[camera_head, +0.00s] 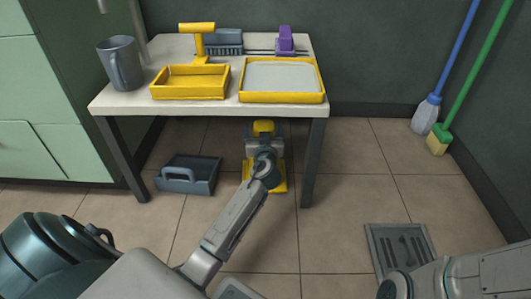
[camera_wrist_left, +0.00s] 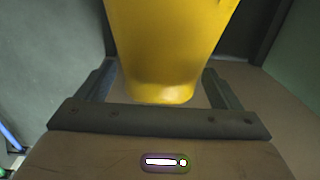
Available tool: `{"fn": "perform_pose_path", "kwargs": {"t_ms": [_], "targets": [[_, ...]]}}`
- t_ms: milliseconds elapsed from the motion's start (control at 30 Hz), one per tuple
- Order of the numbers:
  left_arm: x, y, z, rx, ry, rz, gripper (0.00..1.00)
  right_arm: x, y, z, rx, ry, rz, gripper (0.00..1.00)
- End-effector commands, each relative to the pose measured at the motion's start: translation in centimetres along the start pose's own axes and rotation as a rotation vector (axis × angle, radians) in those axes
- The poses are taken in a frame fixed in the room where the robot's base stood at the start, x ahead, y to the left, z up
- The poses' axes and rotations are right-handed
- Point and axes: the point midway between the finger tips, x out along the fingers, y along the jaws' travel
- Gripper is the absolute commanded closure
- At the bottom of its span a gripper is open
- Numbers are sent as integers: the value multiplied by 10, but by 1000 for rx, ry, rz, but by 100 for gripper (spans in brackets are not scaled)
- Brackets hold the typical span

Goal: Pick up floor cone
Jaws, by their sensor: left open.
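The yellow floor cone (camera_head: 280,185) stands on the tiled floor under the front edge of the table. Its yellow top shows above my left gripper (camera_head: 264,136), which covers its middle in the head view. In the left wrist view the cone (camera_wrist_left: 168,45) fills the space between the two fingers of my left gripper (camera_wrist_left: 160,84). The fingers are open, one on each side of the cone, with a gap visible beside it. My right arm comes in at the lower right, and its gripper is out of view.
The table (camera_head: 125,100) stands over the cone, with a leg (camera_head: 314,160) close to its right. A grey caddy (camera_head: 187,174) lies on the floor to the left. A floor drain (camera_head: 400,250) and two brooms (camera_head: 437,140) are at the right.

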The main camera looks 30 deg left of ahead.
Motion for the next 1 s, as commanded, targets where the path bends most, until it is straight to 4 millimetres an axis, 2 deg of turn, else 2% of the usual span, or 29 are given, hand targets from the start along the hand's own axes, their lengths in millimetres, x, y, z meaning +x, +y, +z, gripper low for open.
{"fn": "perform_pose_path", "kwargs": {"t_ms": [200,233,600,633,1000], "targets": [[-1,0,1,0,-1,-2,13,0,0,-1,0,1,-1,100],[-1,0,1,0,-1,-2,17,0,0,-1,-1,2,-1,100],[0,0,1,0,-1,-1,89,0,0,-1,-1,2,-4,100],[0,0,-1,0,2,-1,92,0,0,-1,-1,2,-4,100],[0,0,-5,0,1,-1,92,4,-1,1,-1,1,-4,100]]}}
